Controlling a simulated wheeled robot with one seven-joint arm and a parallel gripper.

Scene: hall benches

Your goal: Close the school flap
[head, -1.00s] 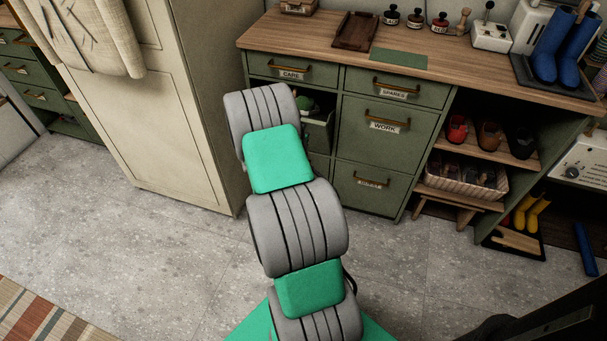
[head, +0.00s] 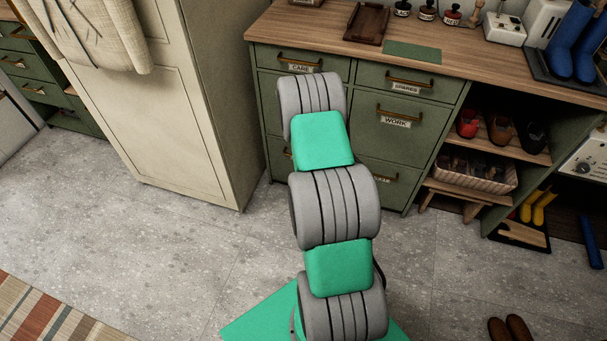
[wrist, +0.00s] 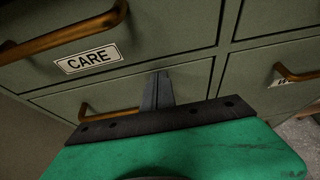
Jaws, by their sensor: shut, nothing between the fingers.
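The panel below the CARE drawer, which I take to be the school flap (wrist: 185,85), is a green front with a brass handle (wrist: 105,112). In the wrist view it looks flush or nearly flush with the cabinet. No school label is readable. In the head view only its left strip (head: 270,100) shows; my arm covers the rest. My gripper (wrist: 163,76) is shut and empty, its tips at or very close to the flap's front, right of the handle. Contact cannot be told. The head view does not show the gripper.
The CARE drawer (wrist: 90,55) is shut above. The WORK front (head: 400,135) is shut on the right, beside open shelves with shoes (head: 500,130). A tall cream cabinet (head: 190,120) stands close on the left.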

